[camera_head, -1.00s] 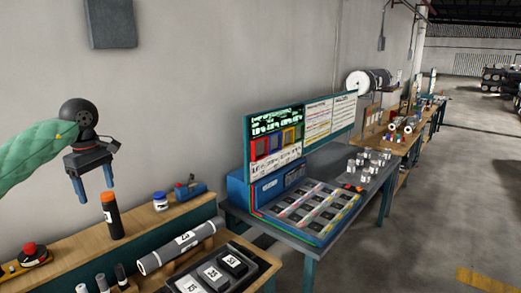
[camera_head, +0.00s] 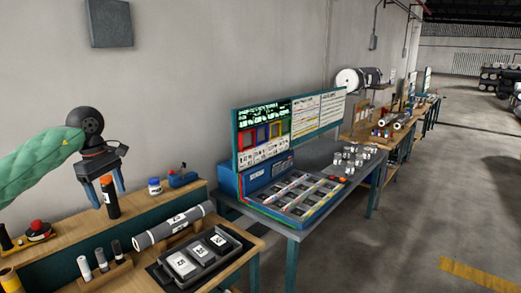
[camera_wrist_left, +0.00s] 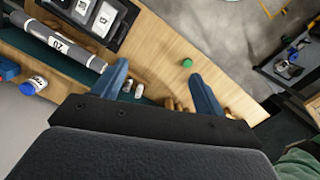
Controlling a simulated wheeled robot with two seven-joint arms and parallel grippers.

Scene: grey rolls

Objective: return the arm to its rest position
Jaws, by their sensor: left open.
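My left arm has a green padded sleeve and comes in from the left in the head view. Its gripper (camera_head: 107,198) points down with its two blue fingers apart. My right gripper is not in view.
A long grey roll (camera_head: 174,226) lies beside a dark tray (camera_head: 238,238) on the wooden bench. Small rolls stand in a holder (camera_head: 106,276) at the front. A red button (camera_head: 36,226) is at left. A display board (camera_head: 234,150) stands on the neighbouring table. Open floor lies right.

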